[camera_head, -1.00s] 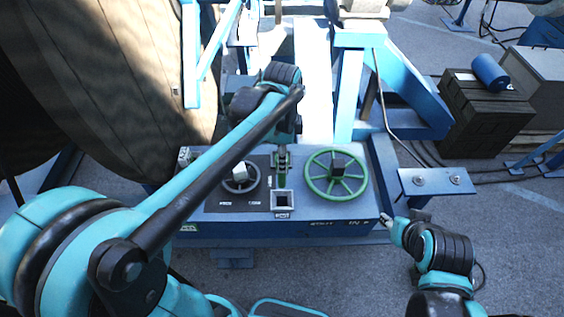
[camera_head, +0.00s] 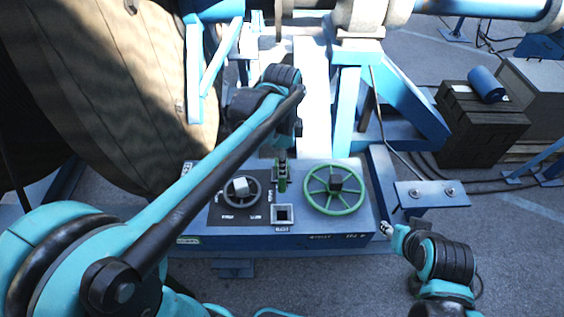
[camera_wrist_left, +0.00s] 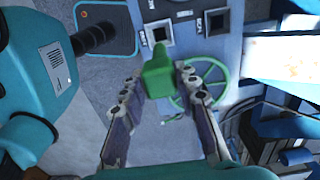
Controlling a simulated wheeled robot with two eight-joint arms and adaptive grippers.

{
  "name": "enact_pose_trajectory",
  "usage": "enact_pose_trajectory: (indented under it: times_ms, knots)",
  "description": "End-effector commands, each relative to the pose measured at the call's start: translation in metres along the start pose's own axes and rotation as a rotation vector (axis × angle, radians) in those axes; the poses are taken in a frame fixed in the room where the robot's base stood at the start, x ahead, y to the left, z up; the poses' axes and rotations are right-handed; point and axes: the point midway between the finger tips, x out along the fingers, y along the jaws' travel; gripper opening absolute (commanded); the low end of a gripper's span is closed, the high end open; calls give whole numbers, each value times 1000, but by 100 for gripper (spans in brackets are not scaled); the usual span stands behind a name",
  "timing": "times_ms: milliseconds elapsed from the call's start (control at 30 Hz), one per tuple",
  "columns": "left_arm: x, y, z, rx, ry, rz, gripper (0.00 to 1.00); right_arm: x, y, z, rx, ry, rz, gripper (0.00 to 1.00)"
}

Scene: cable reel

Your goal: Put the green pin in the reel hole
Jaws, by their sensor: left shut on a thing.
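My left gripper (camera_head: 283,172) is shut on the green pin (camera_wrist_left: 158,72), which is upright between the fingers in the left wrist view. In the head view the pin (camera_head: 282,184) is small and partly hidden by the gripper, above the blue control box. A square socket with a dark opening (camera_head: 283,214) is on the box, below the pin in the picture. It also shows just beyond the pin's tip in the left wrist view (camera_wrist_left: 158,33). A large dark reel (camera_head: 100,90) stands at the left; no hole in it is clear. My right gripper (camera_head: 388,228) is right of the box, its jaws unclear.
The blue box (camera_head: 330,240) carries a green handwheel (camera_head: 334,190) to the right of the socket and a smaller grey wheel (camera_head: 240,190) to the left. A blue bracket (camera_head: 425,193) sticks out at the right. A dark crate (camera_head: 480,125) stands farther right.

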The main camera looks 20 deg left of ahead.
Motion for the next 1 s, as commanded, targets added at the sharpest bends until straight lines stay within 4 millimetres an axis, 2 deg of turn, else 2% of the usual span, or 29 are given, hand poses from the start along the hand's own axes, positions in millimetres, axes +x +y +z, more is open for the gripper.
enact_pose_trajectory:
  times_ms: [600, 1000]
  knots:
    - [-40, 0, 0, 0, 0, 0, 0, -24, 0, -18, 0, 0, 0, 40]
    - [-42, 0, 0, 0, 0, 0, 0, -25, 0, -18, 0, 0, 0, 40]
